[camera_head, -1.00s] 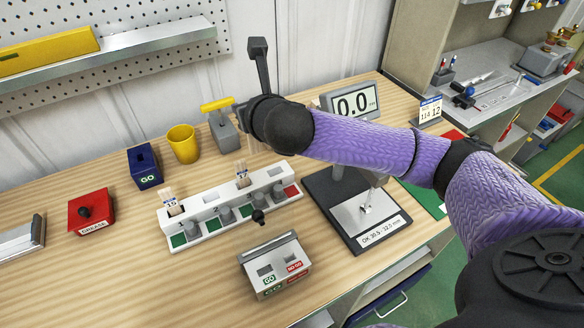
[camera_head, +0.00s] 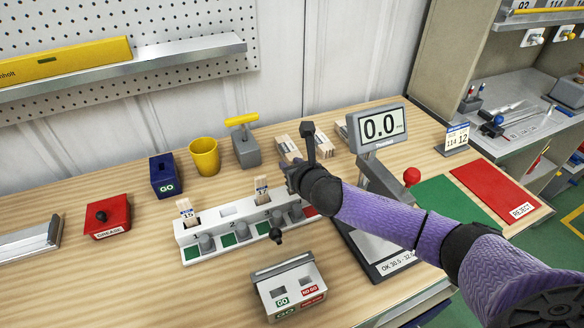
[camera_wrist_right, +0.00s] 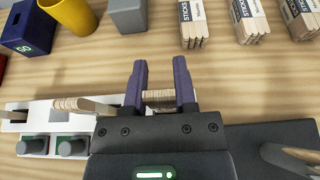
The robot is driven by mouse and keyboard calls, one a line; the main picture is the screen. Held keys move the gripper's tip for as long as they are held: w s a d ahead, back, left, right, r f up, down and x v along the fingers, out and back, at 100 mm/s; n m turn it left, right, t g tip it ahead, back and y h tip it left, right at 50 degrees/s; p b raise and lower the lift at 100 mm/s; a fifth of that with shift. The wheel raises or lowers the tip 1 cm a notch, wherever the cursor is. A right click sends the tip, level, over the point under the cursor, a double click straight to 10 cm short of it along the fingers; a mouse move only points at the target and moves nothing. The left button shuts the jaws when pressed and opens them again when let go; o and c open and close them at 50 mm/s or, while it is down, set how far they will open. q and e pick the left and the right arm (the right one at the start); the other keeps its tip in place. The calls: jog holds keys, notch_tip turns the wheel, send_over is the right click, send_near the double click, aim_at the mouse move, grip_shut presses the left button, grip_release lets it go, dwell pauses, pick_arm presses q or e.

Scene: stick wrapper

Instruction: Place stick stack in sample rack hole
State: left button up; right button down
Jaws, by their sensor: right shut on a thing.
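My right gripper (camera_head: 291,174) hangs near the far right end of the white sample rack (camera_head: 210,219); its fingertips are mostly hidden by the wrist in the head view. In the right wrist view the gripper (camera_wrist_right: 162,76) is shut on a wooden stick stack (camera_wrist_right: 158,97), lying crosswise between the fingers. The rack has numbered holes with grey knobs in front. A labelled stack (camera_head: 186,212) stands in hole 1 and another (camera_head: 262,190) farther right. The rack's right end is partly hidden by my arm. My left gripper is not in view.
More labelled stick stacks (camera_wrist_right: 193,22) lie behind the gripper. A yellow cup (camera_head: 204,157), blue GO box (camera_head: 163,176) and grey yellow-handled block (camera_head: 246,150) stand behind the rack. A GO/NO GO box (camera_head: 288,290) is in front; a 0.0 gauge (camera_head: 379,127) stands right.

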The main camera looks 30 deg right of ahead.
jog(key=shift+f, duration=0.15)
jog(key=shift+c, duration=2)
grip_release()
jog(key=shift+r, duration=0.3)
jog(key=p+v, duration=0.3)
jog(key=v, duration=0.9)
jog(key=shift+p, duration=0.3)
jog(key=shift+f, duration=0.1)
